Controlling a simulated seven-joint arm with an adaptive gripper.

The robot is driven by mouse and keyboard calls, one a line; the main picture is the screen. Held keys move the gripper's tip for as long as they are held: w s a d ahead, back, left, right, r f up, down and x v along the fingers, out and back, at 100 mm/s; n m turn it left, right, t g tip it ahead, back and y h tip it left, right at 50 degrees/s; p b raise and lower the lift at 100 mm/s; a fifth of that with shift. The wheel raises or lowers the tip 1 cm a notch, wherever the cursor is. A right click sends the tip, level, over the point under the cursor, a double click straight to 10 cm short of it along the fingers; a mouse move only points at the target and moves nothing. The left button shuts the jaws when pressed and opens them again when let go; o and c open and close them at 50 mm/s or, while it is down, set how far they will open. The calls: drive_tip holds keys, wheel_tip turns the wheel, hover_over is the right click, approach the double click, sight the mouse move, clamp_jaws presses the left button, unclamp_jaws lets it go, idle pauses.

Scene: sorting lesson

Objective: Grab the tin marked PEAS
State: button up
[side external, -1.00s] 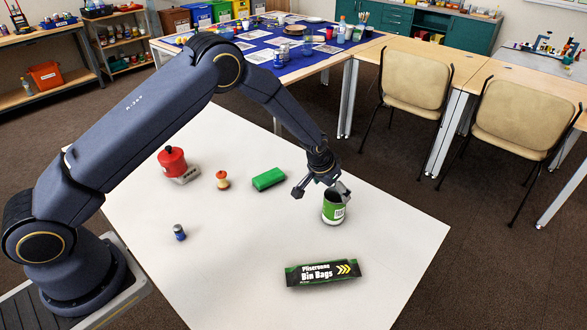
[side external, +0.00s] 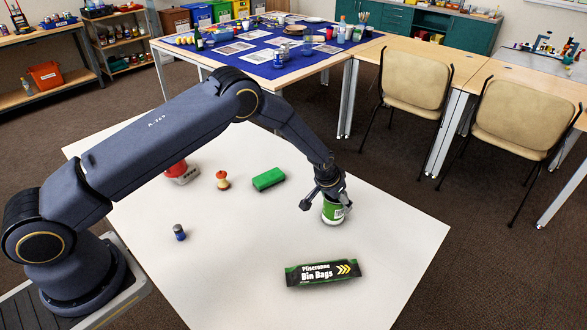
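A tin (side external: 332,214) with a green and white label stands upright on the white table, right of the middle. Its lettering is too small to read, so I cannot confirm the word PEAS. My gripper (side external: 326,206) is over the tin, fingers spread and pointing down. The left finger stands clear of the tin's left side. The right finger is close by its right upper edge; I cannot tell if it touches. The tin's top is hidden by my gripper.
A black bin bags packet (side external: 322,273) lies in front of the tin. A green block (side external: 268,179), an apple core (side external: 223,181), a small blue battery-like item (side external: 179,232) and a partly hidden red-topped object (side external: 177,171) sit to the left.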

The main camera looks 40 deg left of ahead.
drive_tip(key=c, duration=0.7)
